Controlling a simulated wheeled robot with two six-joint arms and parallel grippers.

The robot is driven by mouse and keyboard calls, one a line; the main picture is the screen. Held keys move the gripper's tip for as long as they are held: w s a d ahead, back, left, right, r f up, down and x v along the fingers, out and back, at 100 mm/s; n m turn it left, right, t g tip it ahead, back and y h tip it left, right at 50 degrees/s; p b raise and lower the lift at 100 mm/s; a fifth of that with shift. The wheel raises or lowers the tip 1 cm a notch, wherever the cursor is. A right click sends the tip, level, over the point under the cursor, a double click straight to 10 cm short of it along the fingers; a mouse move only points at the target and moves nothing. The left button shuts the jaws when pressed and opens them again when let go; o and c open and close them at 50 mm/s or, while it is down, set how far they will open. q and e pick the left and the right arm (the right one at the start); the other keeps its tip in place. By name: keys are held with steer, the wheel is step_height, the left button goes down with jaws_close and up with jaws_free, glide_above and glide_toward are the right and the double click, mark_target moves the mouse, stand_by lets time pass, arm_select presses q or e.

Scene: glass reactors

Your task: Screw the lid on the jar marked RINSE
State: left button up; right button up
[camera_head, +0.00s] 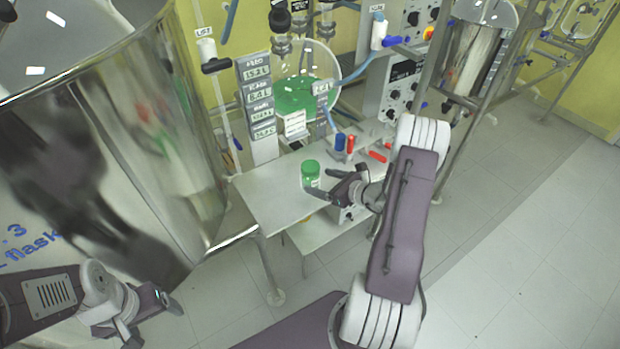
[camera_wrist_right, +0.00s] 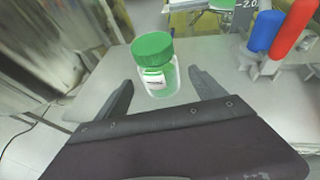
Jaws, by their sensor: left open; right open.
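A clear glass jar (camera_head: 310,183) with a green lid (camera_head: 311,166) on top stands upright near the front of the grey metal table. In the right wrist view the jar (camera_wrist_right: 158,84) has a small white label, too small to read, and its green lid (camera_wrist_right: 152,46) looks level. I cannot tell how tightly the lid sits. My right gripper (camera_head: 321,182) is open at the jar. In the wrist view its two fingers (camera_wrist_right: 160,80) reach toward either side of the jar, with gaps visible. My left gripper (camera_head: 154,322) is open and empty at the lower left, away from the table.
A blue cylinder (camera_head: 340,142) and red pieces (camera_head: 350,143) stand on the table (camera_head: 262,200) behind the jar. A large steel vessel (camera_head: 130,140) fills the left. A glass flask with green liquid (camera_head: 305,92) and display panels (camera_head: 256,90) are behind. The floor at right is clear.

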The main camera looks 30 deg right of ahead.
mark_target(318, 180)
steer(key=v, duration=0.4)
steer(key=a+n+g+y, duration=0.1)
steer(key=a, duration=0.1)
steer(key=a+n+y, duration=0.1)
steer(key=a, duration=0.1)
steer(key=s+a+r+n+g, duration=0.1)
steer(key=a+n, duration=0.1)
steer(key=a, duration=0.1)
steer(key=shift+a+g+y, duration=0.1)
steer(key=shift+g+y, duration=0.2)
steer(key=shift+y, duration=0.1)
steer(key=s+a+n+g+y, duration=0.2)
steer(key=s+a+n+g, duration=0.5)
steer(key=a, duration=0.3)
steer(key=s+r+n+g+h, duration=0.2)
steer(key=s+n+h, duration=0.6)
steer(key=n, duration=1.3)
steer(key=shift+a+r+h, duration=0.35)
steer(key=shift+r+h, duration=0.05)
steer(key=shift+h, duration=0.1)
